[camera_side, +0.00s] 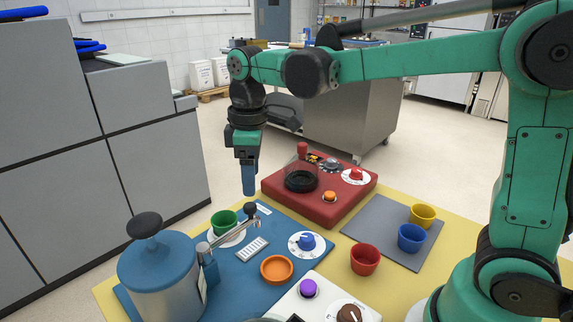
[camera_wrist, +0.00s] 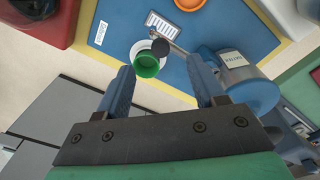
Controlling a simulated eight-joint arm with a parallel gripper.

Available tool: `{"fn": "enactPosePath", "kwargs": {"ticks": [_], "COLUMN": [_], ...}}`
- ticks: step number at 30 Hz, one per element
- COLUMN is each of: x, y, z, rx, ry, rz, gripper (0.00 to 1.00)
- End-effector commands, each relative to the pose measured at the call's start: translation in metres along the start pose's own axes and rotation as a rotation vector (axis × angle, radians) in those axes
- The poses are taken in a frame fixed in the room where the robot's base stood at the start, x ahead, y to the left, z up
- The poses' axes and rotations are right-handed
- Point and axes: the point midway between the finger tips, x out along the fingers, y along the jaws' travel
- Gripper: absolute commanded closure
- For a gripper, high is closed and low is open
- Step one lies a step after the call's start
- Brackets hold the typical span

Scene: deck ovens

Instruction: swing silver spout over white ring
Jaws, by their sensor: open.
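The silver spout (camera_side: 236,231) reaches out from the blue-lidded pot (camera_side: 160,270) and carries a black knob (camera_side: 250,209) near its outer end. In the wrist view the spout (camera_wrist: 182,49) lies beside the white ring (camera_wrist: 137,49), its knob (camera_wrist: 160,47) close to the ring's edge. A green cup (camera_side: 222,221) stands at the white ring (camera_side: 231,240) and hides part of it. My gripper (camera_side: 249,192) points down above and behind the knob. In the wrist view my gripper (camera_wrist: 164,78) is open and empty, its fingers apart, with the cup and knob beyond them.
An orange dish (camera_side: 277,268) and a blue dial (camera_side: 307,242) share the blue board. A red console (camera_side: 320,196) stands behind it. Red, blue and yellow cups stand at right around a grey mat (camera_side: 375,222). A tall grey cabinet (camera_side: 60,170) borders the left.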

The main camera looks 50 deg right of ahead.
Motion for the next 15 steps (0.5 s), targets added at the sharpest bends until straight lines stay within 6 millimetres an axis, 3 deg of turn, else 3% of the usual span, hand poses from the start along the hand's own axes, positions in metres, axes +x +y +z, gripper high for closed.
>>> {"fn": "enactPosePath", "kwargs": {"ticks": [7, 15], "x": [0.013, 0.047], "y": [0.002, 0.001], "z": [-0.007, -0.005], "rx": [-0.054, -0.052], "ry": [-0.033, -0.031], "rz": [-0.026, -0.025], "gripper": [0.38, 0.38]}}
